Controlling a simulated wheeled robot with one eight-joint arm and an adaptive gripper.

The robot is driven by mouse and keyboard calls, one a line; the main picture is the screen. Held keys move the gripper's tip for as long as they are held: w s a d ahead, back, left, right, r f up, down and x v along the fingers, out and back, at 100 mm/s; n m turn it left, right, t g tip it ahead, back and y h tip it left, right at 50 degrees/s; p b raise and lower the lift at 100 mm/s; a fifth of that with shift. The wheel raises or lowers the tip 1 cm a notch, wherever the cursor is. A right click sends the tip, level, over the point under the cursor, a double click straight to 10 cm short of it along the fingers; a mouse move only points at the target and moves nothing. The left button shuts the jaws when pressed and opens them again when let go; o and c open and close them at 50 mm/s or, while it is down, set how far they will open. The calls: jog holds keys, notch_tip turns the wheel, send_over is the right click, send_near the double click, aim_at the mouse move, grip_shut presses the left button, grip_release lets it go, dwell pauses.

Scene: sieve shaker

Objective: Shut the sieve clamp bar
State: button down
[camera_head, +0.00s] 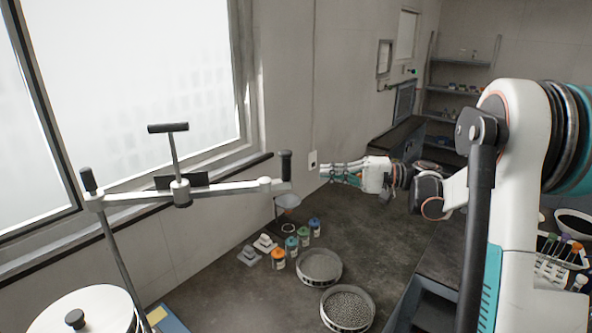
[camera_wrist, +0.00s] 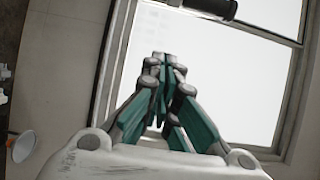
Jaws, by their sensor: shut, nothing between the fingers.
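The sieve clamp bar (camera_head: 235,188) is a pale, nearly level bar across two rods in the head view, with a black T-handle (camera_head: 168,128) above its middle. Upright black knobs stand at its left end (camera_head: 88,180) and right end (camera_head: 286,165). A white-lidded sieve drum (camera_head: 85,312) is below left, partly cut off. My gripper (camera_head: 324,171) is shut and empty, just right of the right knob, apart from it as far as I can tell. In the wrist view the closed teal fingers (camera_wrist: 162,62) point at the window, with a black handle part (camera_wrist: 212,8) at the top edge.
On the dark bench (camera_head: 385,235) sit two round sieves (camera_head: 319,266) (camera_head: 348,308), several coloured-lid jars (camera_head: 291,245) and a white funnel (camera_head: 287,200). A tube rack (camera_head: 556,260) is at the right. The window (camera_head: 130,90) and wall lie behind the bar.

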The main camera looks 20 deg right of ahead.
jog(key=a+p, duration=0.1)
jog(key=a, duration=0.8)
jog(key=shift+w+a+p, duration=0.2)
jog(key=shift+w+p, duration=0.1)
jog(key=shift+p, duration=0.05)
jog(key=shift+s, duration=0.1)
